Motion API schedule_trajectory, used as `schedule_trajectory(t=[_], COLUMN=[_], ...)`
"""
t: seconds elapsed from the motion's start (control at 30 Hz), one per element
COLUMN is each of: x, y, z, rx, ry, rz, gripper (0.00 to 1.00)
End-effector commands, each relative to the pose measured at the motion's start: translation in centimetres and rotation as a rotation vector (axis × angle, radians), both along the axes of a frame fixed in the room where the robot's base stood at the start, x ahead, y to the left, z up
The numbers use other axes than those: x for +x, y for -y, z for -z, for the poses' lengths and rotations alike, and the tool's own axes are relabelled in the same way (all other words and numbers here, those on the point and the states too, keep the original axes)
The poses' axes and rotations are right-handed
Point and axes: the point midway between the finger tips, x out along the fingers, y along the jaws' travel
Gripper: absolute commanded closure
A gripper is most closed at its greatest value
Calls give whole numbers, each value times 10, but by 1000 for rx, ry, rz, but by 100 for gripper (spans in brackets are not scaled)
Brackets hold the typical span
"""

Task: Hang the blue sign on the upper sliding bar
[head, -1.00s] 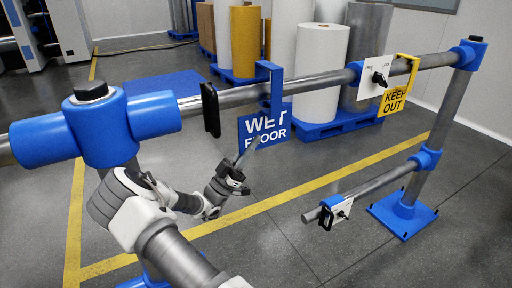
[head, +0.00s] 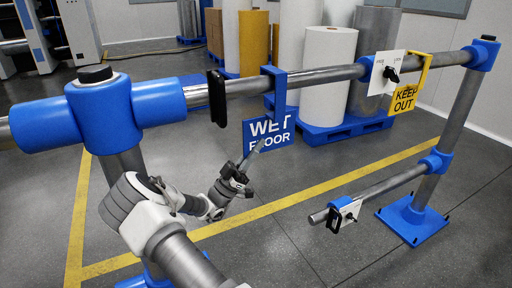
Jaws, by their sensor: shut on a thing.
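The blue sign (head: 283,139), lettered "WET FLOOR", is near the middle of the view, below the upper bar (head: 325,77). Its blue hook (head: 279,83) crosses the bar, with its top edge close above the bar. I cannot tell whether the hook's weight rests on the bar. My gripper (head: 255,155) reaches up from the lower left and is shut on the sign's lower part, covering a bit of the lettering. The upper bar runs from the left blue post joint to the right post, with a black handle (head: 217,98) left of the sign.
A white latch plate (head: 386,73) and a yellow "KEEP OUT" sign (head: 404,98) sit on the bar at right. A shorter lower bar (head: 385,189) juts from the right post (head: 447,130). Large rolls (head: 325,80) stand behind. The bar is bare between hook and plate.

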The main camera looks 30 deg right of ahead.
Motion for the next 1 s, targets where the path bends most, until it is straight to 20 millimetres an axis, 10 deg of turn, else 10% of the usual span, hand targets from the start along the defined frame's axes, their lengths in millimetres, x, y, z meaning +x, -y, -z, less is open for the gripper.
schedule_trajectory(t=[0.2,0.4,1.0], x=[0,0,1], y=[0,0,-9], z=[0,0,15], rx=[0,0,1], ry=[0,0,1], rz=[0,0,-1], gripper=[100,59,58])
